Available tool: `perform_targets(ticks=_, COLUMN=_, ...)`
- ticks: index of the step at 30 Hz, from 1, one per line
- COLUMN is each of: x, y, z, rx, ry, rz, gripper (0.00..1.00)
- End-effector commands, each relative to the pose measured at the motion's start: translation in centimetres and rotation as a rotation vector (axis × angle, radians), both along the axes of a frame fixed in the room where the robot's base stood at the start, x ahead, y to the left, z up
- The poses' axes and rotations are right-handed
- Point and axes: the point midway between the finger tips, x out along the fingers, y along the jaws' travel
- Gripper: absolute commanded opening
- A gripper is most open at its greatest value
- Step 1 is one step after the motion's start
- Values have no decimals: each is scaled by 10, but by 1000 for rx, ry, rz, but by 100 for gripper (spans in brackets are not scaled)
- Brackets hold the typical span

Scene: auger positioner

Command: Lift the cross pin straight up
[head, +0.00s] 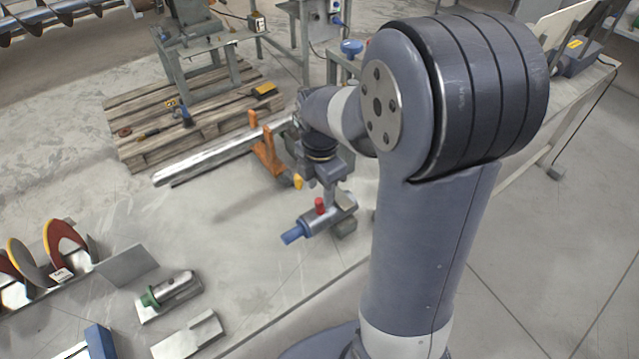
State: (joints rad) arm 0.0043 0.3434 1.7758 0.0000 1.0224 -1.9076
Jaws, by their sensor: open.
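A red-topped pin (320,206), which looks like the cross pin, stands upright in a grey metal cylinder (322,222). The cylinder lies on its side and has a blue end (292,236). My gripper (323,196) points down right at the pin, with a finger close behind the red top. The jaws are open. The gripper partly covers the space around the pin, and I cannot tell whether a finger touches it. The pin's lower part is hidden in the cylinder.
The cylinder rests on a dark block (346,228) near the bench edge. An orange stand (267,152) with a long metal bar (205,160) is behind. A green-collared metal part (172,292) and red-edged auger flights (65,238) lie left. The bench (235,235) between is clear.

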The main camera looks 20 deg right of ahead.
Motion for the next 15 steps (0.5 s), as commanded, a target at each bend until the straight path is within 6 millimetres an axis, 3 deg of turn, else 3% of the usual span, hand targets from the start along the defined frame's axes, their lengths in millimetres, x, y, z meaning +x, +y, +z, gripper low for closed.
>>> perform_targets(ticks=6, x=-1, y=0, z=-36, rx=1, ry=4, rz=0, gripper=44)
perform_targets(ticks=15, x=0, y=0, z=-51, rx=0, ry=0, rz=0, gripper=44)
